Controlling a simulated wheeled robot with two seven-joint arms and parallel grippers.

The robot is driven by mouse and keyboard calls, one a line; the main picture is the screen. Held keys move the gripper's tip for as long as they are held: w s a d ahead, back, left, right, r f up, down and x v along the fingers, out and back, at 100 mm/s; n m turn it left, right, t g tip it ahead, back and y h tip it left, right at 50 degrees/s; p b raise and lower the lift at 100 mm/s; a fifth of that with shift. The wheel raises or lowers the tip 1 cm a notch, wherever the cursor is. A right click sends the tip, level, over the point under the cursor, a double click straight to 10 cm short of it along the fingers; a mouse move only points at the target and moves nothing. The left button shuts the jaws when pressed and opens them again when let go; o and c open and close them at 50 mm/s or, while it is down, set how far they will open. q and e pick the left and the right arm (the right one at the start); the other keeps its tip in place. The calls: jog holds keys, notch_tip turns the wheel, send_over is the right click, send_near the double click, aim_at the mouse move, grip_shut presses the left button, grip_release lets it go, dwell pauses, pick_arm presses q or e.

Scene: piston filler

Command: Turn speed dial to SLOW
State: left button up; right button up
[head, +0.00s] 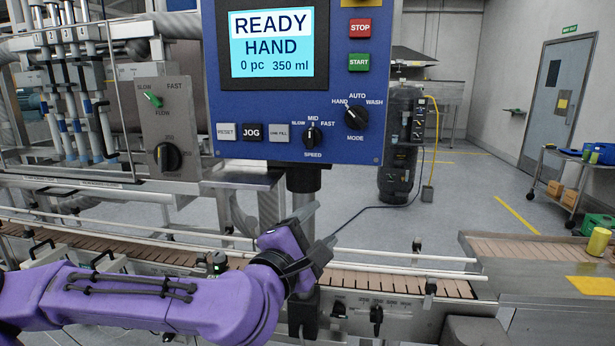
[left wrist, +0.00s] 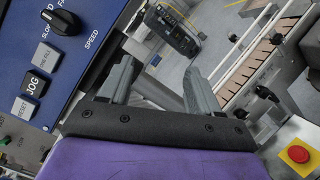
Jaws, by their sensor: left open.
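The speed dial (head: 312,135) is a small black knob low on the blue control panel (head: 358,92), with SLOW at its left, MID above and FAST at its right. Its pointer appears to stand up at MID. My left gripper (head: 319,227) is below the panel, under the dial, open and apart from it. In the left wrist view, its grey fingers (left wrist: 165,78) are spread with nothing between them. The dial also shows there at the upper left (left wrist: 61,22), beside the fingers. My right gripper is not in view.
A MODE dial (head: 355,116) is right of the speed dial, and JOG (head: 252,131) and other buttons are left. A grey box with a FLOW knob (head: 167,156) stands further left. The conveyor (head: 390,283) and its rails run below the panel. A red emergency button (left wrist: 298,154) shows lower right.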

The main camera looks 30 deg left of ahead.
aim_at(306, 144)
pick_arm(q)
jog(key=s+a+r+n+t+y, duration=0.1)
jog(key=s+a+r+n, duration=0.1)
jog(key=r, duration=0.3)
jog(key=s+a+r+n+t+y, duration=0.1)
jog(key=s+a+r+n+t, duration=0.15)
jog(key=r, duration=0.35)
jog(key=shift+n+g, duration=0.45)
jog(key=p+x, duration=0.2)
jog(key=x, duration=0.1)
jog(key=p+x, duration=0.3)
jog(key=x, duration=0.1)
jog(key=f+p+x, duration=0.1)
jog(key=p+x, duration=0.2)
jog(key=x, duration=0.1)
jog(key=shift+w+d, duration=0.15)
jog(key=shift+c, duration=0.6)
jog(key=c, duration=0.9)
